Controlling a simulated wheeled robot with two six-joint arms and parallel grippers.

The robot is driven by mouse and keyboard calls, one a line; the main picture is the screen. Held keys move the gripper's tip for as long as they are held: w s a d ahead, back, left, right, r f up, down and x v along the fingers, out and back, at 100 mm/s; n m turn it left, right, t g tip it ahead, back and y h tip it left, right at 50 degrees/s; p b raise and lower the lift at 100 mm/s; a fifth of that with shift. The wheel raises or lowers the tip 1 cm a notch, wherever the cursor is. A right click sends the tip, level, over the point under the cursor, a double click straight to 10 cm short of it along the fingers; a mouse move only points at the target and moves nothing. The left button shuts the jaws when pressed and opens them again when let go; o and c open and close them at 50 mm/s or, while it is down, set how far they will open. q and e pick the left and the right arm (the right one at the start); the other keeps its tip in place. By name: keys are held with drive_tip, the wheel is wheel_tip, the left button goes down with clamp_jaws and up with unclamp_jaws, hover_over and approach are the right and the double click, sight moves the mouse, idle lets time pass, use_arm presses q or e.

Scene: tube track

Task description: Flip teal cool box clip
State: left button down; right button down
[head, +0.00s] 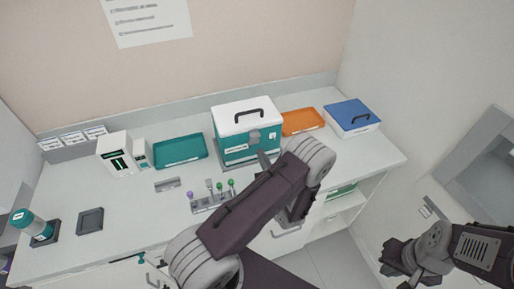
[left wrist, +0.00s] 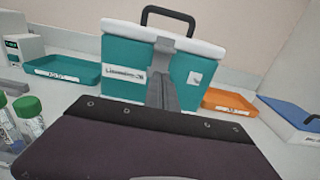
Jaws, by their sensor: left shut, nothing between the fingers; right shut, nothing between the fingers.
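The teal cool box (head: 236,149) with a white lid and black handle stands on the bench in the head view. It also fills the middle of the left wrist view (left wrist: 122,82). A grey clip (head: 254,137) is on its front, below the lid edge; it also shows in the left wrist view (left wrist: 165,46). My left gripper (head: 263,158) is shut and empty in front of the box, just below the clip; its fingers show in the left wrist view (left wrist: 161,90). Whether they touch the clip I cannot tell. My right gripper (head: 391,264) is shut, low at the right, away from the bench.
A rack of tubes (head: 212,201) stands in front of the box at the left. A teal tray (head: 180,151) lies left of the box, an orange tray (head: 301,121) right of it. A blue-lidded box (head: 352,116) stands farther right. The bench front is mostly clear.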

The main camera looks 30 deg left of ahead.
use_arm(q)
drive_tip(key=v, duration=0.5)
drive_tip(key=shift+a, duration=0.15)
